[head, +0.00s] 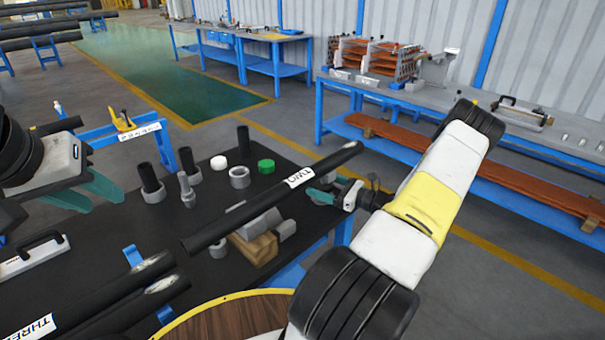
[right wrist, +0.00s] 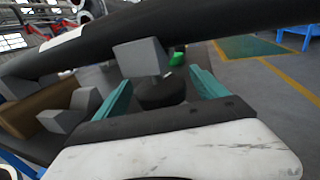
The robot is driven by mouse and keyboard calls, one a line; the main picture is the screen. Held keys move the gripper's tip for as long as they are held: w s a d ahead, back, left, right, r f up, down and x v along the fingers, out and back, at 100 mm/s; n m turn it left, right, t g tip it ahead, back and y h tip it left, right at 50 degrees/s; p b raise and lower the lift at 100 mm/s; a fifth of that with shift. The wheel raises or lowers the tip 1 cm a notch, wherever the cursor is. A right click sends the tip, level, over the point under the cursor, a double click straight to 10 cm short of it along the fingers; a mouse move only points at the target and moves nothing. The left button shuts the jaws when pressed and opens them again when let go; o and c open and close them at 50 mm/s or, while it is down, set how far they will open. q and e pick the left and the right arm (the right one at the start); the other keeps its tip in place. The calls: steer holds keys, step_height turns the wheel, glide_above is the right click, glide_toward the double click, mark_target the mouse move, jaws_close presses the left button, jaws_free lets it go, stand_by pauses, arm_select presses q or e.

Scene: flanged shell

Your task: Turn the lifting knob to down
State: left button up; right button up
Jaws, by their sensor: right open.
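In the right wrist view a dark round knob (right wrist: 160,93) sits between the two teal fingers of my right gripper (right wrist: 160,82), with a grey block (right wrist: 142,57) just beyond it. The fingers stand apart with a gap on each side of the knob, which I take to be the lifting knob. In the head view my right gripper (head: 320,195) is at the right of the stand under the black tube marked TWO (head: 240,213); the knob cannot be made out there. My left gripper (head: 88,193) is at the left, its teal fingers apart and empty.
The tube rests on a grey support (head: 262,225) by a wooden block (head: 254,248) on the black table (head: 150,225). Several dark posts, a white cap (head: 218,162) and a green cap (head: 266,166) stand behind. More tubes (head: 120,295) lie at front left.

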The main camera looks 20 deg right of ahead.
steer(key=c, duration=1.4)
steer(key=shift+o, duration=0.2)
steer(key=n+g+y, duration=0.2)
steer(key=g+y, duration=0.1)
steer(key=shift+w+n, duration=0.1)
steer(key=shift+n, duration=0.3)
steer(key=shift+n+g+y, duration=0.9)
steer(key=shift+n+g, duration=0.1)
steer(key=shift+g, duration=0.4)
steer(key=o, duration=1.4)
steer(key=shift+c, duration=0.2)
